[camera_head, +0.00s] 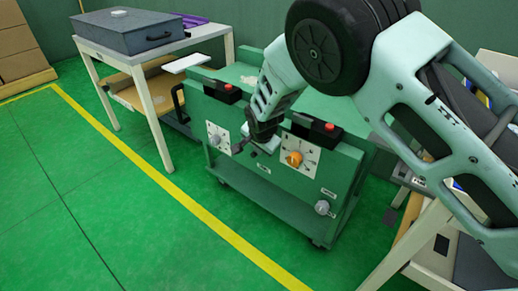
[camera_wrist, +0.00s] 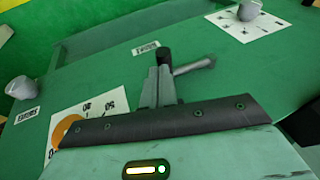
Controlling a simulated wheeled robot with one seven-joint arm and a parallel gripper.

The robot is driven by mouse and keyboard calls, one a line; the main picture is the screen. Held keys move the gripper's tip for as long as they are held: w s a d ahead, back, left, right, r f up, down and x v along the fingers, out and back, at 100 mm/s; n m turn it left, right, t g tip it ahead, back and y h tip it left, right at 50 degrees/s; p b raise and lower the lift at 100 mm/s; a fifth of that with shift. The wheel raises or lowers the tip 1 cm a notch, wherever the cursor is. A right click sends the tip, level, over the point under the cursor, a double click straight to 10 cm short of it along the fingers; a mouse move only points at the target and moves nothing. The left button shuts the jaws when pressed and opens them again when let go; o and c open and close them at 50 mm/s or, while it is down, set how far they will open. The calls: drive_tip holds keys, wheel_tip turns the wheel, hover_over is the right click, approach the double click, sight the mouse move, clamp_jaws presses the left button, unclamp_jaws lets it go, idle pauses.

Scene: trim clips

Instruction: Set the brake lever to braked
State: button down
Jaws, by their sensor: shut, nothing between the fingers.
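The brake lever (camera_wrist: 195,67) appears to be the light grey bar on the green panel in the wrist view. It extends right from beside a black piece near my fingertips. My gripper (camera_wrist: 160,76) is shut and empty, its fingers right by the lever's left end; whether they touch it I cannot tell. In the head view my gripper (camera_head: 254,144) is at the front of the green cart (camera_head: 265,189), between the two dials, and mostly hides the lever. Which lever position counts as braked is not readable.
An orange dial (camera_head: 295,159) is to the right and a grey knob (camera_head: 214,139) to the left on the cart front. Another grey knob (camera_head: 322,207) sits lower right. A table with a grey case (camera_head: 130,32) stands at the back left. The green floor at left is clear.

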wheel_tip(320, 180, down, 7)
drive_tip(key=m+t+y+b, duration=0.1)
drive_tip(key=t+y+b, duration=0.4)
drive_tip(key=b, duration=0.8)
drive_tip(key=shift+y+b, duration=0.3)
drive_tip(key=shift+y, duration=0.3)
drive_tip(key=shift+a, duration=0.1)
